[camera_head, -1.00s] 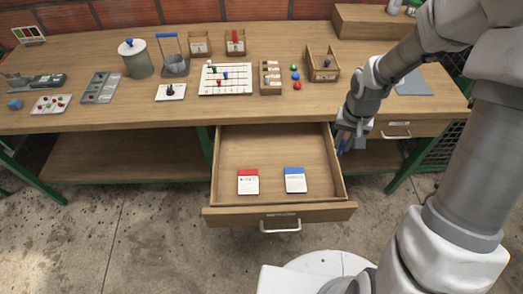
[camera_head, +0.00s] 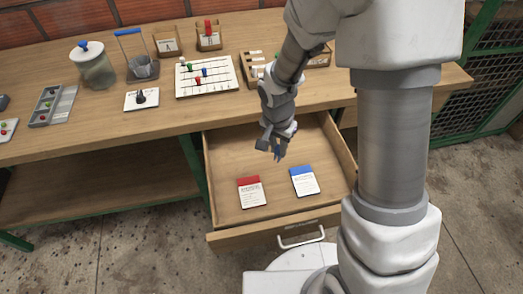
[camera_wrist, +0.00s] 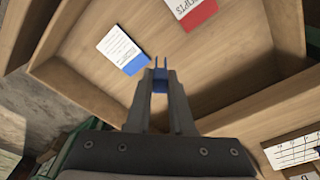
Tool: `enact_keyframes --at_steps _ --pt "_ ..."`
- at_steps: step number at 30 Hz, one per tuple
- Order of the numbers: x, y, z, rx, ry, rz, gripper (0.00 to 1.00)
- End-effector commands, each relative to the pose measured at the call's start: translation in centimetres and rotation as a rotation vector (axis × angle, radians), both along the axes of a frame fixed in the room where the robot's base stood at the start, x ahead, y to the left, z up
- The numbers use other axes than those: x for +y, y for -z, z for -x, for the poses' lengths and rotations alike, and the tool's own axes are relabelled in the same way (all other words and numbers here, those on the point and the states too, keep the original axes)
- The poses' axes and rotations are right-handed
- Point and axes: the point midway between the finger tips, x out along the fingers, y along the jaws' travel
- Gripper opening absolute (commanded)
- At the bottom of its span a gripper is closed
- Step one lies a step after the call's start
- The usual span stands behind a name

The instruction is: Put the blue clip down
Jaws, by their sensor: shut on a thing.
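The small blue clip (camera_wrist: 160,79) is pinched between the fingertips of my gripper (camera_wrist: 160,100) in the wrist view, its two prongs pointing away from me. In the head view my gripper (camera_head: 271,150) hangs over the open drawer (camera_head: 225,165), above and behind the two cards. The clip is hard to make out there. A card with a blue top edge (camera_head: 304,181) lies on the drawer floor; in the wrist view it (camera_wrist: 122,49) is just beyond and left of the clip. A card with a red top edge (camera_head: 251,192) lies to its left.
The drawer's front panel (camera_head: 270,232) with its handle is nearest my base. Behind the drawer the wooden bench (camera_head: 150,125) holds a bead board (camera_head: 207,76), a lidded jar (camera_head: 93,65) and small boxes. The drawer floor around the cards is bare.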

Motion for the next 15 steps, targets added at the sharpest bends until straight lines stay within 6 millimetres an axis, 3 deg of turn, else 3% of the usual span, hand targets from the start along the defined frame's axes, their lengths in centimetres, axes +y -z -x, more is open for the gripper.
enact_keyframes --at_steps 5,15 --pt "0.4 1.2 -1.5 0.000 0.007 0.000 0.00" --pt "1.6 5.4 -8.3 0.001 0.007 0.000 0.00"
